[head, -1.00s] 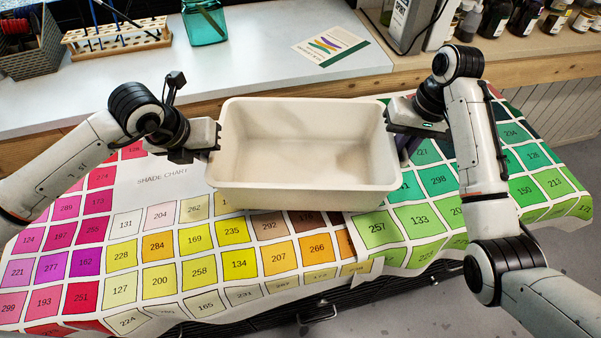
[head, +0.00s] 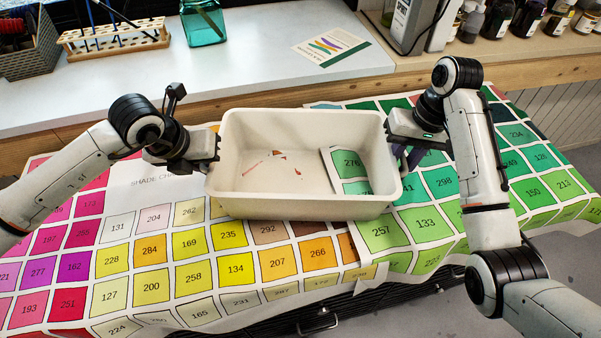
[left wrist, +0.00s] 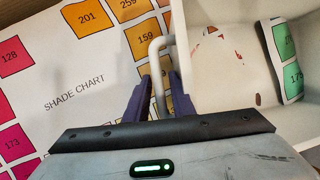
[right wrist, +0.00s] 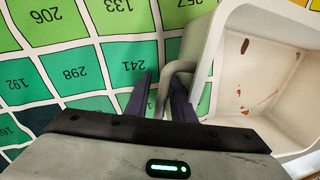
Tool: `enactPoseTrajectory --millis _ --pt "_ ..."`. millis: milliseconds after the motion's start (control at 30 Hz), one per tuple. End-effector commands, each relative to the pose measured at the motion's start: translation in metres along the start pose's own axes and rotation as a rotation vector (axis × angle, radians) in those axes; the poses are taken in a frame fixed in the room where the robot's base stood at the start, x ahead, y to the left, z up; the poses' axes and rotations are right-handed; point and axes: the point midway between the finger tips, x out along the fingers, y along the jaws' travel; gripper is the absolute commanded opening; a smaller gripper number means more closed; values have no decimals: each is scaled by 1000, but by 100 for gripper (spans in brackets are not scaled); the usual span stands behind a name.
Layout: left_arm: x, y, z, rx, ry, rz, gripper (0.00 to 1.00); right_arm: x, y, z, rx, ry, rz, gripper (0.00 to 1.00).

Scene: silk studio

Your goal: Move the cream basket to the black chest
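The cream basket (head: 300,207) sits upright on the shade-chart cloth that covers the black chest (head: 340,317). Patches of the cloth's colours show inside the basket, on its floor and at its right end. My left gripper (head: 214,145) is at the left end; in the left wrist view its fingers (left wrist: 160,85) are either side of a handle (left wrist: 156,55). My right gripper (head: 392,132) is at the right end; in the right wrist view its fingers (right wrist: 163,85) are either side of the other handle (right wrist: 178,72). Both appear shut on the handles. The chest top is hidden by the cloth.
A pale worktop (head: 250,70) with a wooden front edge runs behind the chest. A brush rack (head: 115,38), a teal jar (head: 204,25) and a leaflet (head: 330,45) stand or lie on it. Bottles (head: 497,18) are at the back right. Cloth lies bare around the basket.

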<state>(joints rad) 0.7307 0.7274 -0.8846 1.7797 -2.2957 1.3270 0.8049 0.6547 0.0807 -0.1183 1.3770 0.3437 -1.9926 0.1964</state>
Motion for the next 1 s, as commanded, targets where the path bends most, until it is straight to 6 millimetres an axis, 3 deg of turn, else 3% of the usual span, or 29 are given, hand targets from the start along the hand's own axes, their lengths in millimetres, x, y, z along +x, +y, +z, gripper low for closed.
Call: enactPoseTrajectory --millis 600,767,1000 --pt "-75 -3 1 2 -3 -8 28 0 -4 0 -7 0 -7 28" --pt "-81 -2 1 1 -2 -5 28 -3 -2 -1 -6 4 -4 28" --pt "-80 -1 1 0 -2 -2 28 -23 0 -3 -7 10 1 28"
